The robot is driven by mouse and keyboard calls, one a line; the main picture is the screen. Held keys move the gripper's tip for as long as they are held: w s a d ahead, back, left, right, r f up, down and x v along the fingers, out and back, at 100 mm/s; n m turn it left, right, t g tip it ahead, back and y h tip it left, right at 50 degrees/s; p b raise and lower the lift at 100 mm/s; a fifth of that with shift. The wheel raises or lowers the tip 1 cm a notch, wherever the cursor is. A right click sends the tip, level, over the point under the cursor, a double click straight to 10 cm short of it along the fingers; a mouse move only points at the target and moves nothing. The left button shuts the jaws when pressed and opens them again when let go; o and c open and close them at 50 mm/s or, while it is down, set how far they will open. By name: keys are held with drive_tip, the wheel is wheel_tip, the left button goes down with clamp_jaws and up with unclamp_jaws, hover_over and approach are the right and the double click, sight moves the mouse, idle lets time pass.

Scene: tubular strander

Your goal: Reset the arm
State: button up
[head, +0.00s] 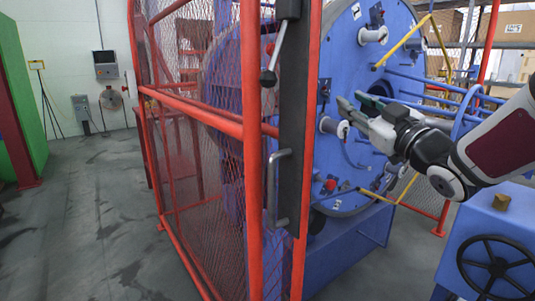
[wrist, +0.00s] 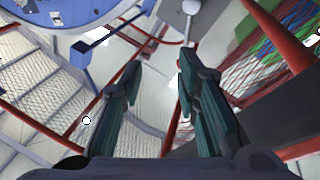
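My arm (head: 505,140) reaches in from the right edge of the head view, with my gripper (head: 352,99) at its left end. The gripper is in front of the large blue strander disc (head: 345,65), to the right of the red cage door's dark post. In the wrist view the two green-grey fingers of my gripper (wrist: 160,65) stand apart with nothing between them. The gripper is open and empty. I cannot tell from the head view how far the fingers are from the disc.
A red mesh cage (head: 205,125) stands left of the gripper, with a lever (head: 275,55) and grey handle (head: 277,187) on its dark post (head: 292,130). A blue box with a black handwheel (head: 497,266) is at the lower right. Floor (head: 80,215) at left is clear.

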drive_tip(key=s+d+f+m+g+h, duration=0.6)
drive_tip(key=s+f+m+g+h, duration=0.2)
drive_tip(key=s+f+h, duration=0.4)
drive_tip(key=s+a+f+m+g+y, duration=0.1)
drive_tip(key=s+a+f+g, duration=0.15)
drive_tip(key=s, duration=0.75)
drive_tip(key=s+a+f+m+g+y, duration=0.1)
drive_tip(key=s+f+g, duration=0.3)
drive_tip(key=s, duration=0.6)
drive_tip(key=s+a+f+g+y, duration=0.1)
drive_tip(key=s+a+f+g, duration=0.2)
drive_tip(key=s, duration=0.7)
wheel_tip(320, 180, up, 23)
drive_tip(key=d+t+p, duration=0.1)
drive_tip(key=t+p, duration=0.1)
drive_tip(key=p, duration=1.9)
drive_tip(key=shift+r, duration=0.2)
drive_tip(key=shift+d+t, duration=0.15)
drive_tip(key=shift+t, duration=0.1)
